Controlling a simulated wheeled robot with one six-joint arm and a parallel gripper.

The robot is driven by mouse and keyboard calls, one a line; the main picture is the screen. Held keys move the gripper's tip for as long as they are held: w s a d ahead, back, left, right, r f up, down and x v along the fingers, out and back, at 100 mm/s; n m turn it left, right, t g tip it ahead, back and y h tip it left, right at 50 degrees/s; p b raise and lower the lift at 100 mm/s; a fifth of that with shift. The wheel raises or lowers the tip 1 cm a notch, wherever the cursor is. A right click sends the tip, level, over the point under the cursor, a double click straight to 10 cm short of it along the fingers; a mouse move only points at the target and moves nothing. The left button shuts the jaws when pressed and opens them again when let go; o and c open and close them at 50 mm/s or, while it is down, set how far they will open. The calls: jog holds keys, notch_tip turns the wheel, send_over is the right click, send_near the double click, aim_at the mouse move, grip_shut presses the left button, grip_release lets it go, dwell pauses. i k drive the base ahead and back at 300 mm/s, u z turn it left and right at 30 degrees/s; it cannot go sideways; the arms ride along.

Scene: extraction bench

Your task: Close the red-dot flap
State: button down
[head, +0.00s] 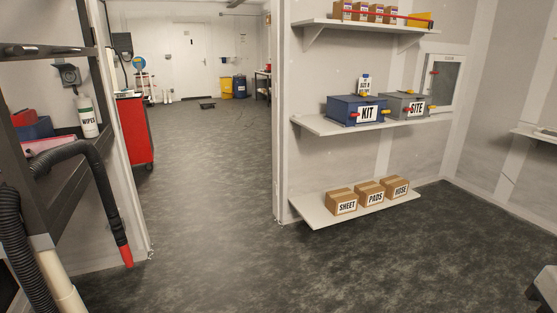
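I cannot clearly make out a flap with a red dot. A small white-framed grey panel (443,86) is on the wall at the right, with a small red part at its left side; I cannot tell whether it is a flap, or open or shut. A blue KIT box (343,105) and a grey SITE box (394,103) stand on the middle shelf, with small red and yellow parts on them. My gripper is not in view.
A black hose with a red end (126,257) hangs at the left by a dark rack. The lowest shelf (330,214) holds SHEET, PADS and HOSE boxes. A red cabinet (134,134) stands past the left wall edge. The floor (215,210) through the opening is largely clear.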

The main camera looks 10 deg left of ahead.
aim_at(60, 63)
jog(key=u, duration=0.1)
jog(key=i, duration=2.25)
jog(key=u, duration=0.6)
jog(key=i, duration=1.95)
jog(key=u, duration=1.55)
jog(key=i, duration=1.45)
jog(key=u, duration=0.75)
